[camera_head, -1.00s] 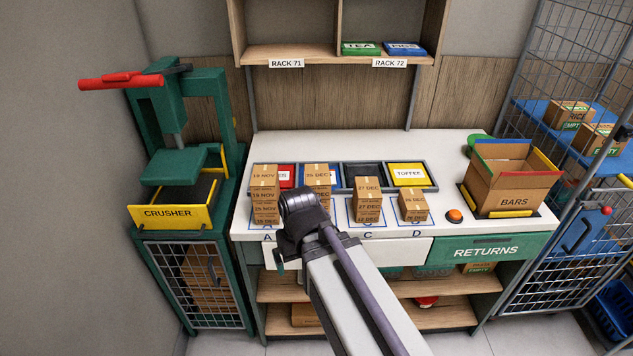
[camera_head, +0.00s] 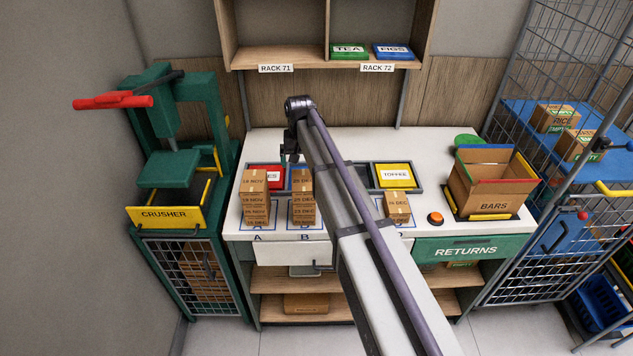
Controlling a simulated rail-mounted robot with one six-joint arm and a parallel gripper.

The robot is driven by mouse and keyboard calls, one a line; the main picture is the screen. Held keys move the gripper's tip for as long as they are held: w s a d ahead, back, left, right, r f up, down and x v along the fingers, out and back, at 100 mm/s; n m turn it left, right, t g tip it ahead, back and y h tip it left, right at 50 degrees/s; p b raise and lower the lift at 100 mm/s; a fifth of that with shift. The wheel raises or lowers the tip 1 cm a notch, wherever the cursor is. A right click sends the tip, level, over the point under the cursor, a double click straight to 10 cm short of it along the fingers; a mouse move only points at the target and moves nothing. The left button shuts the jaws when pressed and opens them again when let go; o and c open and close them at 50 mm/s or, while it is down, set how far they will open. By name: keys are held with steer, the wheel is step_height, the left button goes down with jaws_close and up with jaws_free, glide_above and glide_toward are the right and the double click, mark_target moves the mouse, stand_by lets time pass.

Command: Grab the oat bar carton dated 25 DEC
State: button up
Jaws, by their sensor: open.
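Small brown cartons with printed dates stand in stacks on the white counter. The stack over letter B (camera_head: 302,207) has DEC dates on its cartons, but the day numbers are too small to read surely. The stack over letter A (camera_head: 255,207) has a top carton that seems to read 19 NOV. A shorter stack (camera_head: 397,208) stands at D. The stack at C is hidden behind my arm. My gripper (camera_head: 289,156) is open and empty, pointing down above and behind stack B, apart from the cartons.
A yellow-fronted crusher (camera_head: 165,216) stands left. A BARS box (camera_head: 492,190) and an orange button (camera_head: 436,218) are on the counter's right. Behind the stacks are a red pack (camera_head: 262,177) and a yellow TOFFEE pack (camera_head: 395,175). Shelves (camera_head: 280,58) rise behind.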

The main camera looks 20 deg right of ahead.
mark_target(304, 179)
step_height(304, 179, down, 6)
steer(key=b, duration=0.5)
steer(key=shift+a+r, duration=0.1)
steer(key=shift+r, duration=0.05)
steer(key=f+b, duration=0.5)
steer(key=shift+d+f, duration=0.2)
steer(key=shift+d, duration=0.1)
steer(key=shift+r, duration=0.2)
steer(key=c, duration=0.9)
steer(key=shift+r, duration=0.1)
